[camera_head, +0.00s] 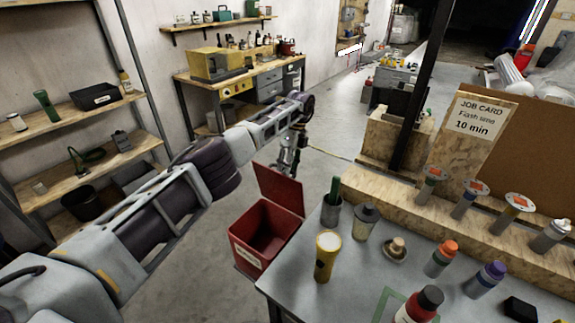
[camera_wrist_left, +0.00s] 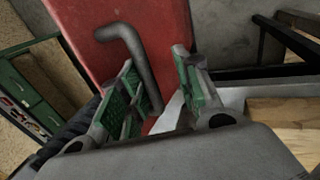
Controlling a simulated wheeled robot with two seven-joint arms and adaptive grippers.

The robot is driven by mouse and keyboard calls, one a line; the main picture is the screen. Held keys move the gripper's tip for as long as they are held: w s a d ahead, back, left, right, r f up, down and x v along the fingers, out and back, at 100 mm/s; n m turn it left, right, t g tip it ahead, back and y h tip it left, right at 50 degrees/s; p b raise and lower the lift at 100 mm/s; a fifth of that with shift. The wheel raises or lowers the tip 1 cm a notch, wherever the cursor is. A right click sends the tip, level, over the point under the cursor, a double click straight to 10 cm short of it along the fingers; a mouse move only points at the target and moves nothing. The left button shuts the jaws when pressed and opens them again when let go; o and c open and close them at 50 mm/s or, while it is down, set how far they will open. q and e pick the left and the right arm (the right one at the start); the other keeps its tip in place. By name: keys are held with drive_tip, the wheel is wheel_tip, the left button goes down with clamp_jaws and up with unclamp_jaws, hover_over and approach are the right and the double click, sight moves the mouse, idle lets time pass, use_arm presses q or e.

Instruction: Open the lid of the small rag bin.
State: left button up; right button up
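The small red rag bin (camera_head: 240,224) stands on the floor left of the grey workbench, with a white label on its front. Its red lid (camera_head: 279,190) is raised and stands roughly upright at the back, so the inside shows. My left gripper (camera_head: 290,162) is just behind the raised lid, partly small and dark there. In the left wrist view, my left gripper's green-padded fingers (camera_wrist_left: 155,62) are apart. A grey bent handle (camera_wrist_left: 137,55) on the red lid (camera_wrist_left: 95,30) lies between them, closer to the left finger. Contact cannot be told. My right gripper is not in view.
The workbench (camera_head: 340,285) right of the bin holds a yellow torch (camera_head: 326,257), a green-handled tool in a cup (camera_head: 332,212) and several bottles. Shelves (camera_head: 70,123) stand at the left. A job card (camera_head: 478,117) stands at the right. Floor behind the bin is clear.

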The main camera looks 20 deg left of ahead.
use_arm(q)
wheel_tip(320, 180, up, 10)
drive_tip(key=shift+s+r, duration=0.15)
drive_tip(key=shift+r, duration=0.05)
idle(0.8)
idle(0.6)
